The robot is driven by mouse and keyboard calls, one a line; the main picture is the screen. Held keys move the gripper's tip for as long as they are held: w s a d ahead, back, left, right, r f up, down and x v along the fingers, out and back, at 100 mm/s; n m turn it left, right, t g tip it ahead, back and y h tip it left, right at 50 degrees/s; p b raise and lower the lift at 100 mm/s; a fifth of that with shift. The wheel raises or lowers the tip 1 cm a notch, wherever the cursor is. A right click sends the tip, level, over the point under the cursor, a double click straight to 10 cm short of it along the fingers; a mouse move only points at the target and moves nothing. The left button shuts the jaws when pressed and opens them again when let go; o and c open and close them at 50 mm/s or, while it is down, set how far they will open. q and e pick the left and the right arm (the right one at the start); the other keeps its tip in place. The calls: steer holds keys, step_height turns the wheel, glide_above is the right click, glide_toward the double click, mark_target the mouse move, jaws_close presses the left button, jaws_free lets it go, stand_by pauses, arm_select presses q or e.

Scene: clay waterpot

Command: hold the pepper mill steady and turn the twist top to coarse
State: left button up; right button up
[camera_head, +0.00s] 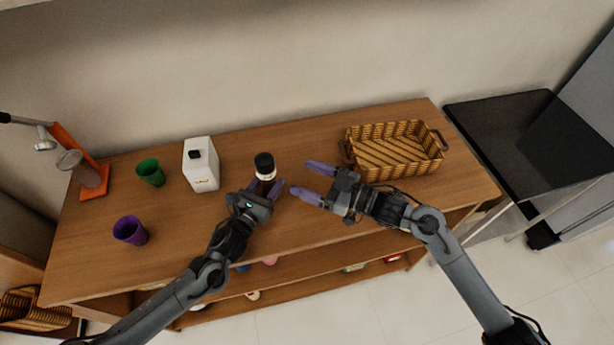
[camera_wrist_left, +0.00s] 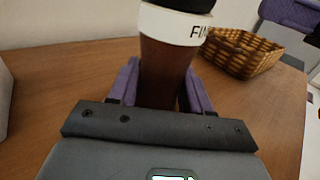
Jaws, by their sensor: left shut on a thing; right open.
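The pepper mill (camera_head: 265,168) stands upright on the wooden counter, with a black top, a white band and a brown body. In the left wrist view the mill (camera_wrist_left: 165,70) fills the middle, and its white band shows the letters "FI" before they run out of sight around the side. My left gripper (camera_head: 265,187) is shut on the mill's brown body, with a purple finger on each side of it below the white band. My right gripper (camera_head: 314,182) is open and empty to the right of the mill, its purple fingertips pointing left toward it and apart from it.
A wicker basket (camera_head: 394,150) stands to the right on the counter (camera_head: 190,240). A white canister (camera_head: 201,165), a green cup (camera_head: 150,172) and a purple cup (camera_head: 130,230) stand to the left. An orange stand (camera_head: 82,160) is at the far left.

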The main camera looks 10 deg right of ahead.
arm_select(q)
steer(key=o, duration=1.3)
steer(key=shift+c, duration=0.2)
